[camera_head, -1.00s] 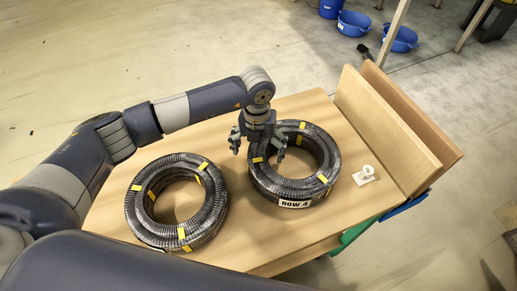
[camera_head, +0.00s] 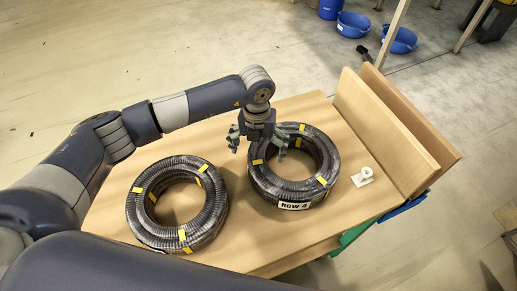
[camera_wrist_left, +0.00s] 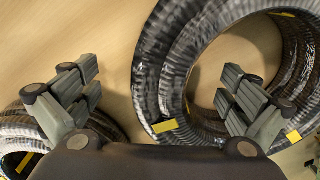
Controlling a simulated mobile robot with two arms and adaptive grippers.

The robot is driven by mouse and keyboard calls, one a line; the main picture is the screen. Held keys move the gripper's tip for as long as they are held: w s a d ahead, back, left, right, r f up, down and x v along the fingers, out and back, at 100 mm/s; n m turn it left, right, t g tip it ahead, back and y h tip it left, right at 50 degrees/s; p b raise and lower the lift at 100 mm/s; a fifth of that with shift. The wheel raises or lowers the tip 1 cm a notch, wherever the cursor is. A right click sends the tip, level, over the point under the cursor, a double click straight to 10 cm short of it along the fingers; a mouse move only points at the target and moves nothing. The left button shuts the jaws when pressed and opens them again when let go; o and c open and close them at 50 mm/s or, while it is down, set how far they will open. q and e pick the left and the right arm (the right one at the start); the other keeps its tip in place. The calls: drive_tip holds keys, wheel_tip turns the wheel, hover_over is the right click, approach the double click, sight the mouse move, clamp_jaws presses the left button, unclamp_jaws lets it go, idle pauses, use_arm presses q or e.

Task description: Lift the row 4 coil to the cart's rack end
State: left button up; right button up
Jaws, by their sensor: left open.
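The row 4 coil (camera_head: 313,187) is a dark ribbed hose ring with yellow tape bands and a white "ROW 4" label on its front. It lies flat on the wooden cart top (camera_head: 255,245); it also shows in the left wrist view (camera_wrist_left: 172,60). My left gripper (camera_head: 257,150) is open over the coil's left side. In the left wrist view its fingers (camera_wrist_left: 160,95) are spread, one over the coil's hole and the other toward the second coil. I cannot tell whether a finger touches the hose. My right gripper is not in view.
A second, unlabelled coil (camera_head: 212,215) lies to the left on the cart. Upright wooden boards (camera_head: 385,130) stand at the right end. A small white fitting (camera_head: 363,177) lies between them and the row 4 coil. Blue tubs (camera_head: 353,24) stand on the floor behind.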

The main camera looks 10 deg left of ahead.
use_arm(q)
drive_tip(key=shift+a+r+p, duration=0.1)
drive_tip(key=shift+r+p, duration=1.5)
drive_tip(key=shift+r, duration=1.25)
wheel_tip(320, 180, up, 12)
drive_tip(key=shift+a, duration=0.1)
